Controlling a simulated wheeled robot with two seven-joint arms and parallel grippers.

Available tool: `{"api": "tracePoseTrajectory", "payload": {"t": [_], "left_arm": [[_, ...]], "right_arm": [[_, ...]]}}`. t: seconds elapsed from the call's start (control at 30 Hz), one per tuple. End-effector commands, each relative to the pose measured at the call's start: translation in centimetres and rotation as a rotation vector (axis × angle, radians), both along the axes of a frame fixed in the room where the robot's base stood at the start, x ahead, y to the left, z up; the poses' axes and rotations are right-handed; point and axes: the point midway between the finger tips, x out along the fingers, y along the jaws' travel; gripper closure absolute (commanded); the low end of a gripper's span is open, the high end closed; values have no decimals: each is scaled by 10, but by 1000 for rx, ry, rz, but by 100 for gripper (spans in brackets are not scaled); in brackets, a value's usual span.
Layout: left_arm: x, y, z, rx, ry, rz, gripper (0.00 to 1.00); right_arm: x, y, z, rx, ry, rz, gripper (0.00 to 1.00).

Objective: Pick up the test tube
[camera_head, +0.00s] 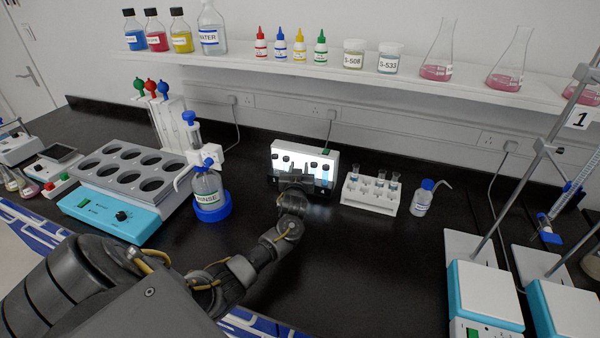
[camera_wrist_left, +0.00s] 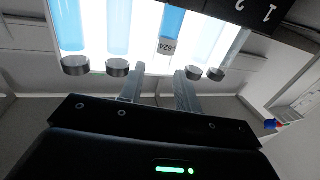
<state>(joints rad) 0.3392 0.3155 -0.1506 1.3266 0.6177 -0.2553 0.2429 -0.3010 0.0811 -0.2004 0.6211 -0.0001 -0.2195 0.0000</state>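Several dark-capped test tubes with blue liquid stand in a white backlit box (camera_head: 346,160) at the middle back of the bench. In the left wrist view they appear upside down: two capped tubes (camera_wrist_left: 118,30) on the left and others on the right. My left gripper (camera_head: 296,178) is in front of the box. Its two fingers (camera_wrist_left: 158,70) are apart, pointing at the tubes, with a gap below the labelled tube. I cannot tell whether they touch any tube. My right gripper is not in view.
A white rack (camera_head: 370,207) with several tubes stands right of the box, beside a small wash bottle (camera_head: 422,200). A rinse bottle (camera_head: 208,186) and a teal heating block (camera_head: 110,212) are on the left. A shelf (camera_head: 420,83) of bottles runs above.

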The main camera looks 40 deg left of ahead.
Motion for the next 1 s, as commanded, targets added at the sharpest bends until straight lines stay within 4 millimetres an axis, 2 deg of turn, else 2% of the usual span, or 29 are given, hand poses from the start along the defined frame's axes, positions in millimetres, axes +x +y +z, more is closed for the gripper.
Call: {"api": "tracePoseTrajectory", "payload": {"t": [0.1, 0.37, 0.63, 1.0], "left_arm": [[8, 5, 1, 0, 0, 0, 67], [10, 7, -1, -1, 1, -1, 67], [10, 6, -1, -1, 0, -1, 100], [10, 6, 1, -1, -1, -1, 100]], "right_arm": [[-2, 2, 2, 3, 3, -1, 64], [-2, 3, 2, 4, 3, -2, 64], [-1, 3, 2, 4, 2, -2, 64], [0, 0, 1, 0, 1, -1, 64]]}}
